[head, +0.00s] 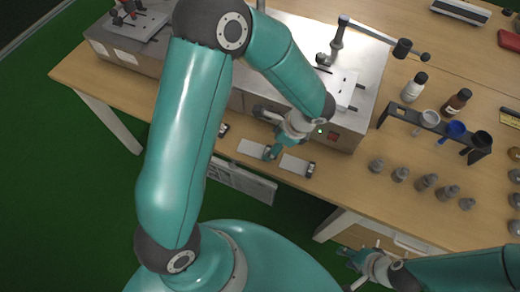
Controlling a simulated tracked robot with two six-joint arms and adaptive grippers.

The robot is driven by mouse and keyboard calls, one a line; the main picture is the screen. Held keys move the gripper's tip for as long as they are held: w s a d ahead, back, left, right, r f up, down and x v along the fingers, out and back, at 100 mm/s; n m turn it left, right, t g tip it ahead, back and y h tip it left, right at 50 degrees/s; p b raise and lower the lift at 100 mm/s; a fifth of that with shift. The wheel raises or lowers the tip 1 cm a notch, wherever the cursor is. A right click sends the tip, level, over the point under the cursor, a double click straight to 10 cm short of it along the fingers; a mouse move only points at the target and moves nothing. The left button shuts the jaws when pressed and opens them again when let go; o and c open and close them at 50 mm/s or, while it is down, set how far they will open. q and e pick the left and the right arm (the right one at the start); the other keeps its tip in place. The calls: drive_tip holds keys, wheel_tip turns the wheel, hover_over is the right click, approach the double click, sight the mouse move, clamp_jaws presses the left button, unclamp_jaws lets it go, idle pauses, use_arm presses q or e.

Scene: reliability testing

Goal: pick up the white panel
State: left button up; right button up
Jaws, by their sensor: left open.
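Two flat white panels lie on the wooden table in front of the machine: one on the left (252,148) and one on the right (296,164). I cannot tell which is the task's panel. My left gripper (266,133) is open, with its fingers spread, over the table edge of the machine. One finger is close to the right end of the left panel; I cannot tell if they touch. My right gripper (348,268) is low at the bottom right, apart from the panels, and looks open and empty.
The metal-topped machine (372,75) stands just behind the panels, with a lever arm (370,32) on top. A dark rack (405,117) with cups is to the right. Several small grey weights (427,181) stand in front of it. A drawer unit (365,232) is below the table.

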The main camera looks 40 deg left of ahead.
use_arm(q)
drive_tip(key=x, duration=0.5)
drive_tip(key=shift+w+d+f+p, duration=0.1)
drive_tip(key=shift+d+f+p, duration=0.2)
drive_tip(key=shift+d, duration=0.1)
drive_tip(key=shift+r, duration=0.1)
drive_tip(key=c, duration=1.1)
drive_tip(key=shift+c, duration=0.2)
wheel_tip(320, 180, up, 20)
drive_tip(key=b, duration=1.3)
approach(254, 149)
drive_tip(key=shift+w+d+f, duration=0.1)
drive_tip(key=shift+d+f, duration=0.1)
drive_tip(key=shift+f, duration=0.45)
drive_tip(key=shift+w+d+f, duration=0.1)
drive_tip(key=shift+d+f, duration=0.1)
drive_tip(key=shift+f, duration=0.45)
drive_tip(key=shift+d+f, duration=0.2)
drive_tip(key=shift+f, duration=0.45)
